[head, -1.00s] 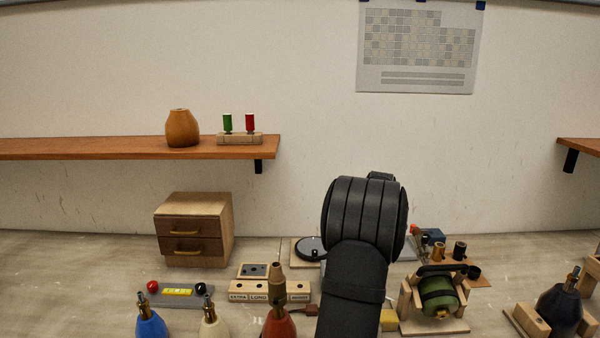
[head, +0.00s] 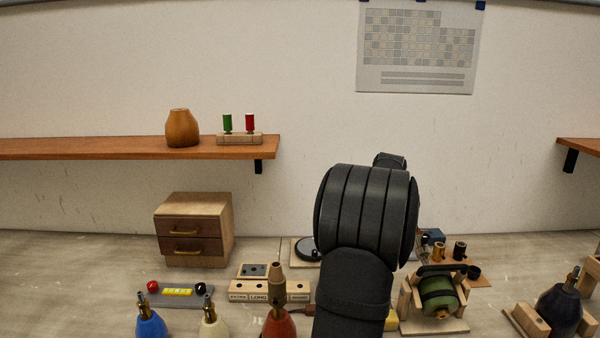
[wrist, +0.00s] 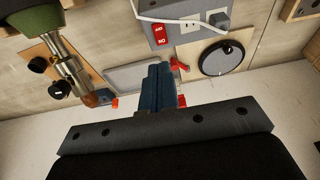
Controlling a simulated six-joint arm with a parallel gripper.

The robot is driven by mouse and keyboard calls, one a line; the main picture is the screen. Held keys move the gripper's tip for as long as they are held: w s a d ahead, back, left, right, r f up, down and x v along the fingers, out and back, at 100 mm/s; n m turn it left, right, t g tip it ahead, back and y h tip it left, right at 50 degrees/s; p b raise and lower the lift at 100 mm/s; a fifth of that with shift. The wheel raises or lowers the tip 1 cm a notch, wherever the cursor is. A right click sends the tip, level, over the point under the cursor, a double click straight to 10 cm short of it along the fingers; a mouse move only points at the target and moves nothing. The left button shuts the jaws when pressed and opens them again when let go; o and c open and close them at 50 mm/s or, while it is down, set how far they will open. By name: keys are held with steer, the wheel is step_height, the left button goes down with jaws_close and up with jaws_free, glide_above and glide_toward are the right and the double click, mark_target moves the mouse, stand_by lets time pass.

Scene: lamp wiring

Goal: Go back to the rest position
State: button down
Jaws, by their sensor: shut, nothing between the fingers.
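My gripper (wrist: 158,88) shows in the wrist view as narrow, dark fingers standing out from a black bar. They are together with nothing held between them. They hang over the bench, in front of a grey plate (wrist: 139,75). Small red parts show on either side of the fingers; I cannot tell what they belong to. In the head view my thick black arm stands upright right of centre and hides the gripper.
A red switch (wrist: 160,34) with a white cord and a round black disc (wrist: 221,58) lie near the gripper. A green-bodied device (head: 438,296) stands right of my arm. Several bottle-like pieces line the front. A shelf (head: 60,148) and drawer box (head: 195,229) are left.

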steer(key=shift+t, duration=0.8)
steer(key=shift+s+a+r, duration=0.1)
steer(key=shift+s+r, duration=1.6)
steer(key=shift+s, duration=0.2)
steer(key=c, duration=2.2)
jaws_free()
steer(key=c, duration=1.1)
jaws_free()
steer(key=o, duration=1.1)
steer(key=s+d+r, duration=0.1)
steer(key=s+d, duration=0.6)
steer(key=d, duration=0.1)
steer(key=shift+d+r+t+y, duration=0.15)
steer(key=shift+r+t+y, duration=0.15)
steer(key=shift+r+y, duration=0.1)
steer(key=s+d+r+n+t, duration=0.1)
steer(key=s+d+r+t, duration=0.15)
steer(key=s+d, duration=0.35)
steer(key=s+d+r+n+t, duration=0.1)
steer(key=s+d+r, duration=0.3)
steer(key=s, duration=0.5)
steer(key=x, duration=1)
steer(key=shift+f+y, duration=0.3)
steer(key=shift+f, duration=0.25)
steer(key=v, duration=1)
